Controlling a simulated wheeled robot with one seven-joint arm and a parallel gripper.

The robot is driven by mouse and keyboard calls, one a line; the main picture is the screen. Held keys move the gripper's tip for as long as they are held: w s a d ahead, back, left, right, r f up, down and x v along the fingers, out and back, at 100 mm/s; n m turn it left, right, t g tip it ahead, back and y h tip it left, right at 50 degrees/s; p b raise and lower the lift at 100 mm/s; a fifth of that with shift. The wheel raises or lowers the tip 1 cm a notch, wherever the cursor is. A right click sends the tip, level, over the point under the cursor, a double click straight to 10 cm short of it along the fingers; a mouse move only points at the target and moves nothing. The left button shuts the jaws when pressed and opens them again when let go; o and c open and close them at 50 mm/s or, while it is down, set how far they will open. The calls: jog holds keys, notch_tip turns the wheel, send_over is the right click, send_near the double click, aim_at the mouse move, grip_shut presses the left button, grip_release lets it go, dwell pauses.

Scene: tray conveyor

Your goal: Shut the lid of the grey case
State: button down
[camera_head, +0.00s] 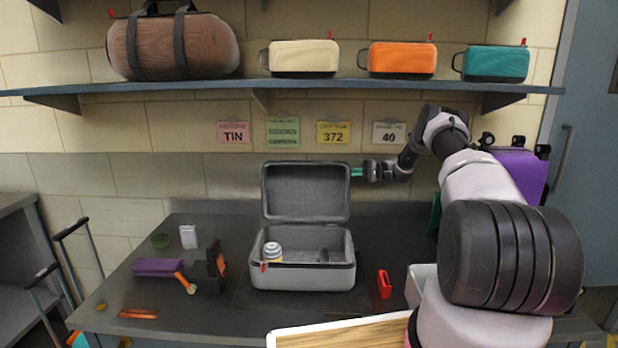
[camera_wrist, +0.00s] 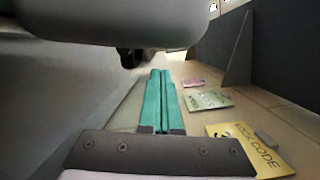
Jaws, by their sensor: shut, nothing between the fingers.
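The grey case (camera_head: 303,275) stands on the dark table with its lid (camera_head: 306,191) raised about upright at the back. Inside the case is a can with a white top (camera_head: 272,251) and a small dark item that I cannot identify. My gripper (camera_head: 357,172) is at the right edge of the raised lid, near its upper part; I cannot tell if it touches. Its teal fingers (camera_wrist: 160,105) are shut together with nothing between them in the wrist view. A large grey shape, likely the lid (camera_wrist: 110,25), fills the upper left of that view.
A red item (camera_head: 384,284) lies right of the case. A purple item (camera_head: 157,267) and a dark holder (camera_head: 211,272) stand to the left. A wooden board (camera_head: 340,334) is at the front. A shelf (camera_head: 300,86) with bags spans above.

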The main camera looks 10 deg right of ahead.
aim_at(313, 175)
jog(key=a, duration=1.1)
jog(key=shift+a+f, duration=0.1)
jog(key=shift+f, duration=0.25)
jog(key=shift+r+n, duration=0.1)
jog(key=shift+n, duration=0.2)
